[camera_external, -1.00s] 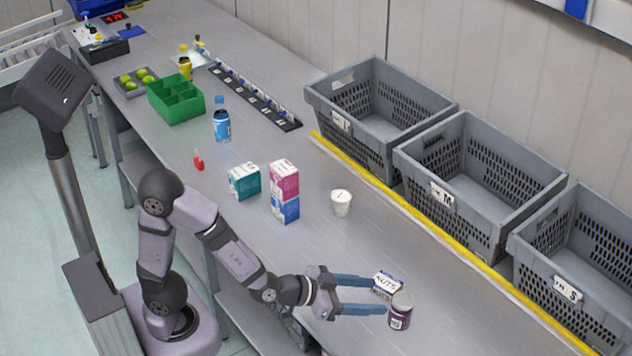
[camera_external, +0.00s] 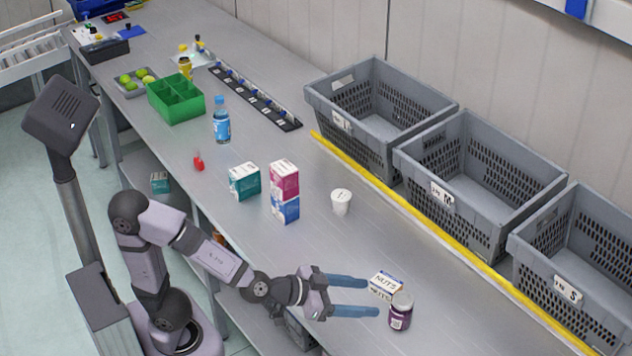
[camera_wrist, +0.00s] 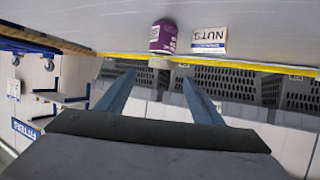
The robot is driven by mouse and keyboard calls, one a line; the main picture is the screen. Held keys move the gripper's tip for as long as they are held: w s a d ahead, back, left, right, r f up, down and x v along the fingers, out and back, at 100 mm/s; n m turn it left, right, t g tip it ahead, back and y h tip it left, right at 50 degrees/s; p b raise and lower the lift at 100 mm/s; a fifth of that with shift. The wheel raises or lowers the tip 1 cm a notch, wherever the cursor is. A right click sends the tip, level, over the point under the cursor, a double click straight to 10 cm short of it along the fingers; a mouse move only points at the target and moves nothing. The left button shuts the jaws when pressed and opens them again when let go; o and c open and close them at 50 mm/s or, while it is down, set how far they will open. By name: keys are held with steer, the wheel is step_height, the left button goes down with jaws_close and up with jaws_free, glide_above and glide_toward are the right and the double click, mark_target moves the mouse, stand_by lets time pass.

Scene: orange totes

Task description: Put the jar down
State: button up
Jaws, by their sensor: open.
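The purple jar (camera_external: 400,314) with a grey lid stands upright on the grey table near its front edge, just right of the nuts box (camera_external: 386,285). My gripper (camera_external: 372,297) is open and empty, with its blue fingers pointing at the jar from the left. The fingertips are close to the jar but apart from it. In the wrist view the jar (camera_wrist: 163,37) and the nuts box (camera_wrist: 209,39) lie beyond the two open fingers (camera_wrist: 155,88), with nothing between them.
Grey crates (camera_external: 482,185) stand at the back right behind a yellow strip (camera_external: 440,232). A white cup (camera_external: 341,203), a pink and blue carton stack (camera_external: 285,190), a teal carton (camera_external: 244,181) and a blue bottle (camera_external: 221,121) stand farther left.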

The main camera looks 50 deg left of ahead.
mark_target(399, 298)
steer(key=f+n+g+p, duration=0.1)
steer(key=n, duration=0.2)
steer(key=w+f+n+g+p, duration=0.1)
steer(key=n+g, duration=0.1)
steer(key=n, duration=0.2)
steer(key=f+n+g+p, duration=0.1)
steer(key=n, duration=0.3)
steer(key=shift+w+d+f+g+h+p, duration=0.3)
steer(key=shift+f+g+p, duration=0.05)
steer(key=shift+g+p, duration=0.05)
steer(key=w+r+n+h, duration=0.1)
steer(key=w+n+h, duration=0.1)
steer(key=n, duration=0.3)
steer(key=w+d+r+n+h+p, duration=0.1)
steer(key=w+n+h, duration=0.1)
steer(key=n, duration=0.4)
steer(key=w+r+n+h+p, duration=0.1)
steer(key=w+n+h, duration=0.1)
steer(key=n, duration=0.4)
steer(key=shift+w+d+r, duration=0.1)
steer(key=shift+w+d, duration=0.15)
steer(key=shift+w, duration=0.4)
steer(key=f, duration=0.2)
steer(key=f+b, duration=0.1)
steer(key=shift+s+a+f+n+g, duration=0.2)
steer(key=shift+s+a+n+g, duration=0.1)
steer(key=shift+s+n, duration=0.1)
steer(key=shift+p+x, duration=0.35)
steer(key=shift+x, duration=0.85)
